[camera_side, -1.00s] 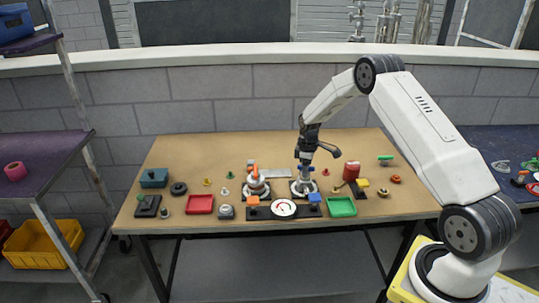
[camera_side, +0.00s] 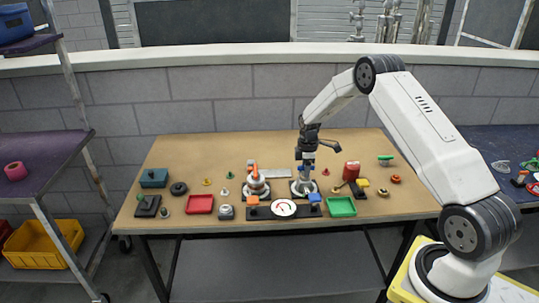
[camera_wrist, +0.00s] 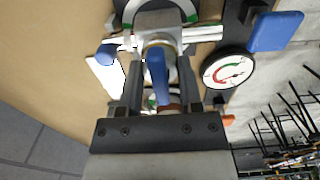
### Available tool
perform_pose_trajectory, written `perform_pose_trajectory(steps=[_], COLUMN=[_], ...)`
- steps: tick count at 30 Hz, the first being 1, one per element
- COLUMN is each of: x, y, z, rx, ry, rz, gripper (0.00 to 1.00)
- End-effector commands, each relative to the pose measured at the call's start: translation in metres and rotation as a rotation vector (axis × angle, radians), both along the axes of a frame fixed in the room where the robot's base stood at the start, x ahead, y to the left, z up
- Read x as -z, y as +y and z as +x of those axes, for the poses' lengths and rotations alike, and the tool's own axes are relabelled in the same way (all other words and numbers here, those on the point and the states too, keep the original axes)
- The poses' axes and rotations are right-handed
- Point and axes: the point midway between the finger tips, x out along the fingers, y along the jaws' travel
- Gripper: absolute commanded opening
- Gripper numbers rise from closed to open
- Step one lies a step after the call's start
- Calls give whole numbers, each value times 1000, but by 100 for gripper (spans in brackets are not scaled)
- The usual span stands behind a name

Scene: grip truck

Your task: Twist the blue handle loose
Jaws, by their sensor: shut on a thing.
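The blue handle (camera_wrist: 158,82) stands between my gripper's two fingers in the wrist view, above a metal valve body with pipe stubs. My gripper (camera_wrist: 158,88) is shut on it, one finger on each side. In the side view, my gripper (camera_side: 304,174) points down over the valve's round base (camera_side: 303,188), right of the middle of the table. The handle's lower end and its joint with the valve are partly hidden, so I cannot tell whether it is loose.
A similar fitting with an orange handle (camera_side: 256,177) stands close on the left. In front is a black plate with a dial gauge (camera_side: 284,208), an orange block and a blue block (camera_side: 315,198). Red (camera_side: 200,204) and green (camera_side: 341,206) trays and a red can (camera_side: 351,171) are nearby.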

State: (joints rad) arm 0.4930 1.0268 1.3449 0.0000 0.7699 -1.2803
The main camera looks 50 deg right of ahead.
Motion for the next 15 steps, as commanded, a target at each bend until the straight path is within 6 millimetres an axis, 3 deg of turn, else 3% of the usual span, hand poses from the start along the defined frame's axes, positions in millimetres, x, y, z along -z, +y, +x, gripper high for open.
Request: perform_pose_trajectory(steps=[15], x=[0], y=[0], z=[0], rx=[-145], ry=[0], rz=[0], gripper=[0])
